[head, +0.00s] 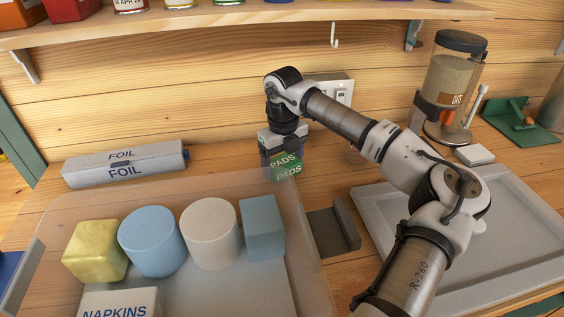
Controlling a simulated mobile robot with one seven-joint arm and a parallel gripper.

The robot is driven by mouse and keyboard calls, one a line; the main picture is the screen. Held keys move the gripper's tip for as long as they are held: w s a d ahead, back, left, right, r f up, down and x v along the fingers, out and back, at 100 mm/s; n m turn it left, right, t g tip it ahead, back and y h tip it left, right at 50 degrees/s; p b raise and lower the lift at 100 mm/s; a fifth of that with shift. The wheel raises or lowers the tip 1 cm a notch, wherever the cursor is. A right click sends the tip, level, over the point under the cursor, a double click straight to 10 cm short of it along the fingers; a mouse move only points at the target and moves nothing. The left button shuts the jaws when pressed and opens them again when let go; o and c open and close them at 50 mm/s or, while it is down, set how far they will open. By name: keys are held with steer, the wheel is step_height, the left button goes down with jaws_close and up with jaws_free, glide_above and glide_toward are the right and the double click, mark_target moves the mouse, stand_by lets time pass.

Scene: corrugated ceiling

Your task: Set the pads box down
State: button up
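The pads box (285,164) is small and green with white "PADS" lettering, at the middle of the head view. My gripper (281,148) points down over it, and its body hides the box's upper part. The fingers seem to be at the box's sides, but they are small and partly hidden, so I cannot tell how firmly they close on it. The box is just behind the far right corner of the translucent tray (190,184). I cannot tell whether its underside touches the counter.
The tray holds a yellow block, a blue cylinder, a white cylinder, a blue block and a napkins box (120,303). A foil box (125,164) lies at the left. A grey holder (334,229) and a grey tray (520,262) are at the right. A shelf (260,14) hangs above.

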mark_target(282, 162)
steer(key=shift+f, duration=0.2)
steer(key=o, duration=1)
steer(key=shift+a, duration=0.1)
steer(key=shift+c, duration=0.2)
steer(key=shift+r, duration=0.15)
steer(key=shift+r+b, duration=0.8)
steer(key=shift+r, duration=3)
